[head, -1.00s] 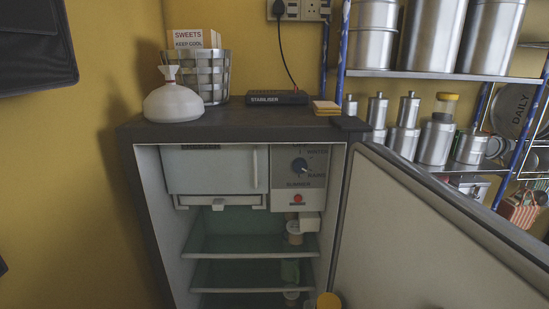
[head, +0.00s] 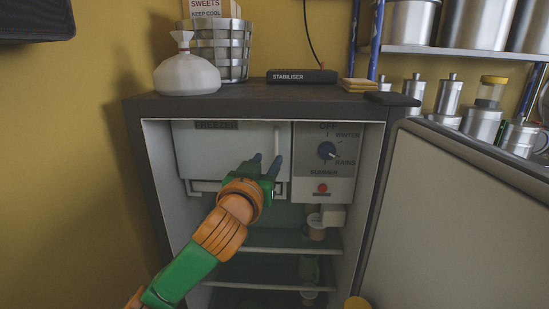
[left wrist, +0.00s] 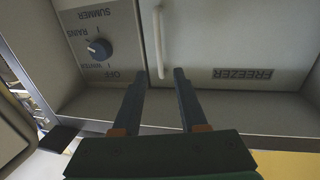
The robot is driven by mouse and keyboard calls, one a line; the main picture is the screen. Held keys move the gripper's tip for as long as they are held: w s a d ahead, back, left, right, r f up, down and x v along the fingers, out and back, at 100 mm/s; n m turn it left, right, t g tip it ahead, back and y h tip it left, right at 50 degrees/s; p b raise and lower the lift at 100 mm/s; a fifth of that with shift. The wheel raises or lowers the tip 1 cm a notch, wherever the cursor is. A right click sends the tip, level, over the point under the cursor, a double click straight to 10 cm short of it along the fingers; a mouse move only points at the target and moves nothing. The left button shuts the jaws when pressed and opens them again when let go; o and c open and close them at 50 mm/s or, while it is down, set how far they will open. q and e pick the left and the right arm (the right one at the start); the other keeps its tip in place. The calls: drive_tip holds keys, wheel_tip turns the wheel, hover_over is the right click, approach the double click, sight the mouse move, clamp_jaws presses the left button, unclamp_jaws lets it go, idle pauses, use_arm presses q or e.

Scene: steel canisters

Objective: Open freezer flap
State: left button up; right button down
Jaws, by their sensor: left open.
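The closed freezer flap (head: 222,145) is a pale panel marked FREEZER at the top left inside the open fridge. A white upright handle (head: 277,146) stands at its right side. In the head view my left gripper (head: 266,163) is in front of the flap's right part, close to the handle. The left wrist view shows the flap (left wrist: 240,40) upside down, with the handle (left wrist: 158,42) beyond and between the two dark fingers (left wrist: 158,76). The fingers are apart and hold nothing. My right gripper is not in view.
The open fridge door (head: 465,210) stands to the right. A control panel with a dial (head: 327,151) sits right of the flap. Shelves with small items lie below. A white bag (head: 186,72), metal basket (head: 222,50) and stabiliser (head: 301,76) stand on top.

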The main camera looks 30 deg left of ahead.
sight(276, 149)
use_arm(q)
drive_tip(key=p+x, duration=0.1)
drive_tip(key=x, duration=0.2)
drive_tip(key=p+x, duration=0.1)
drive_tip(key=x, duration=0.3)
drive_tip(key=shift+f, duration=0.25)
drive_tip(key=shift+c, duration=0.3)
clamp_jaws()
idle(0.7)
